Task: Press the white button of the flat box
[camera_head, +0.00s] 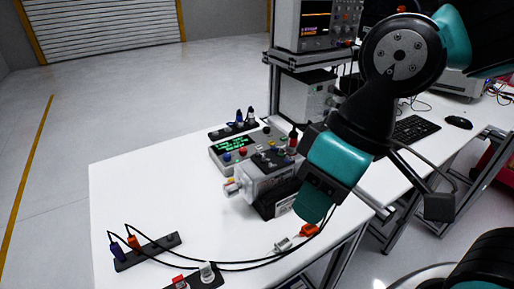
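The flat box (232,150) is a grey box with a lit green display. It lies on the white table, left of my arm. Blue and red buttons show on its front; I cannot clearly make out a white button at this size. My arm comes in from the upper right, and its teal and black wrist hangs to the right of the box, apart from it.
A grey-white device with a silver cylinder (242,187) stands between box and wrist. A dark strip with plugs (236,129) lies behind the box. Black cables (205,262) cross the table front near another socket strip (148,252). Instruments stand at the back. The table's left part (140,190) is clear.

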